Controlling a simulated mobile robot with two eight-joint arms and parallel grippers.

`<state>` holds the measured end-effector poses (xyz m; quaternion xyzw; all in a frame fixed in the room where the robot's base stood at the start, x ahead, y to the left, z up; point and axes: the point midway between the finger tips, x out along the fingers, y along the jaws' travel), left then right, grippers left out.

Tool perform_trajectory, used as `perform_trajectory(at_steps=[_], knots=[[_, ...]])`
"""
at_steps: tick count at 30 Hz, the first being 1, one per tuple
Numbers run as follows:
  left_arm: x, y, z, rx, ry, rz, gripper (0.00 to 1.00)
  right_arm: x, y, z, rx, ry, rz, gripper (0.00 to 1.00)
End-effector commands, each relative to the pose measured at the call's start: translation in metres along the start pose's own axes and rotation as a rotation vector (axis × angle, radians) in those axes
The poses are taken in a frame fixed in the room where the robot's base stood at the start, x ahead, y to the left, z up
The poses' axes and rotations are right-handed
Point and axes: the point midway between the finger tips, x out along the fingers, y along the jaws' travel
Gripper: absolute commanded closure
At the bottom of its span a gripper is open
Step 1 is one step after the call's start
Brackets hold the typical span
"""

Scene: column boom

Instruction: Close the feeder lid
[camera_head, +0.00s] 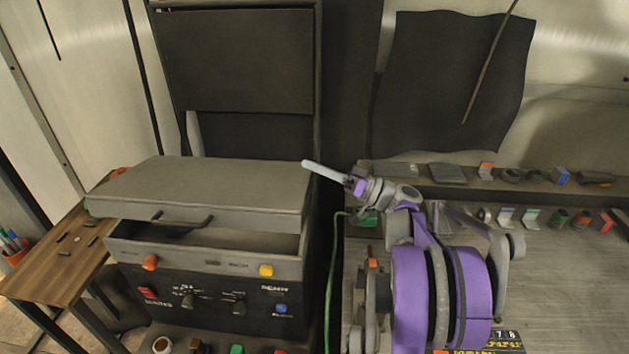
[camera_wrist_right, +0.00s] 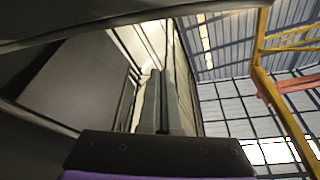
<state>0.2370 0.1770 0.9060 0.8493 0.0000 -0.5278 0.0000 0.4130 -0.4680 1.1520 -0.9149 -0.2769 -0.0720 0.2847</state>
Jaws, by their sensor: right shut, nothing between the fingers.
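The feeder is a grey box (camera_head: 285,266) with a dark control panel at the left of the head view. Its flat grey lid (camera_head: 215,185) is slightly raised, with a dark gap between it and the box at the front. A dark handle (camera_head: 182,221) sits on the lid's front edge. My right gripper (camera_head: 308,164) is shut and empty, its pale fingers pointing left at the lid's right rear corner; I cannot tell whether they touch it. The shut fingers also show in the right wrist view (camera_wrist_right: 160,95). My left gripper is not in view.
A wooden side table (camera_head: 60,250) stands left of the feeder. A dark upright panel (camera_head: 240,60) rises behind it. A shelf (camera_head: 465,190) with several small parts runs along the back right. A green cable (camera_head: 332,265) hangs right of the feeder.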

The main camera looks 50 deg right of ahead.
Motion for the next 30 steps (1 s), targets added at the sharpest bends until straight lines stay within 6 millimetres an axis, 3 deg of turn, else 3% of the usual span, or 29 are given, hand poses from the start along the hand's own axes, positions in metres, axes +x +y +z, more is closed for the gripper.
perform_trajectory(at_steps=[6, 14, 17, 21, 24, 30], knots=[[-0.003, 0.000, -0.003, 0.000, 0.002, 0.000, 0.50, 0.010, -0.016, -0.028, 0.000, 0.000, 0.001, 1.00], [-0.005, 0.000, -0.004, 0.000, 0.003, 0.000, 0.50, 0.018, -0.022, -0.034, 0.001, -0.019, 0.000, 1.00], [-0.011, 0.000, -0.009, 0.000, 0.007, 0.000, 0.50, 0.042, -0.031, -0.023, 0.004, -0.125, 0.001, 1.00], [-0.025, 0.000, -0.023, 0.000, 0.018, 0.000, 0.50, 0.089, -0.060, 0.004, -0.003, -0.398, 0.001, 1.00], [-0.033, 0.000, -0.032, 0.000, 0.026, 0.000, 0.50, 0.109, -0.083, 0.022, -0.020, -0.589, 0.000, 1.00], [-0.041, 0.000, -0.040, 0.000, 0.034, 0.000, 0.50, 0.118, -0.112, 0.041, -0.050, -0.816, 0.001, 1.00]])
